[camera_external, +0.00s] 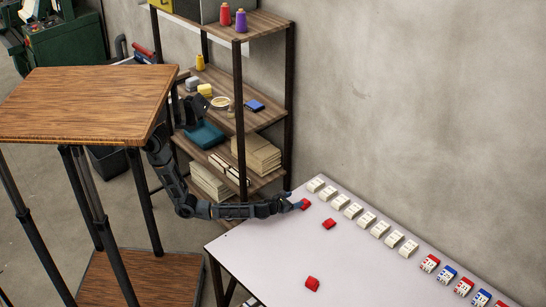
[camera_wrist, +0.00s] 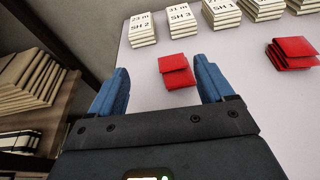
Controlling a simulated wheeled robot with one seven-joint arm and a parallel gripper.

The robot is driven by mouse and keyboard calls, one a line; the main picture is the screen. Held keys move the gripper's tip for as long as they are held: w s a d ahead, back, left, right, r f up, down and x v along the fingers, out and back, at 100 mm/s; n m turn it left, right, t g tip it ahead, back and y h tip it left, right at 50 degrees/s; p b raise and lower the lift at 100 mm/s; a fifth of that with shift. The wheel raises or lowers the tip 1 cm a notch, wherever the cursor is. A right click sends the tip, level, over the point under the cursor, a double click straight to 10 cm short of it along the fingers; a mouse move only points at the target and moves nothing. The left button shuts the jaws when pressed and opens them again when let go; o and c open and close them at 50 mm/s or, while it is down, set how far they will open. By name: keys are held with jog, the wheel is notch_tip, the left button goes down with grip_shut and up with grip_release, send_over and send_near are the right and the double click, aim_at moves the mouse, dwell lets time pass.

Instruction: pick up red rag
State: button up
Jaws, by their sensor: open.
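A folded red rag (camera_wrist: 177,72) lies on the pale table between the fingertips of my gripper (camera_wrist: 164,80) in the wrist view, a little ahead of the palm. The blue fingers are apart, one on each side of the rag. I cannot tell whether they touch it. In the external view this rag (camera_external: 305,204) shows at the tip of my arm, near the table's far left corner. A second red rag (camera_wrist: 292,53) lies to the right in the wrist view and also shows in the external view (camera_external: 328,224). A third red rag (camera_external: 312,283) lies nearer the table's front.
A row of labelled white stacks (camera_external: 366,220) runs along the wall side of the table (camera_external: 262,253). Red and blue stacks (camera_external: 446,273) continue it on the right. A wooden shelf (camera_external: 238,118) stands left of the table. The table's middle is mostly clear.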

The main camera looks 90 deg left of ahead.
jog(key=shift+n+g, duration=0.7)
jog(key=shift+g, duration=0.1)
jog(key=d, duration=0.1)
jog(key=d+f, duration=0.1)
jog(key=d, duration=0.1)
jog(key=shift+d+f+b, duration=0.4)
jog(key=shift+f, duration=0.1)
jog(key=x, duration=0.7)
jog(key=shift+a+b, duration=0.3)
jog(key=c, duration=1)
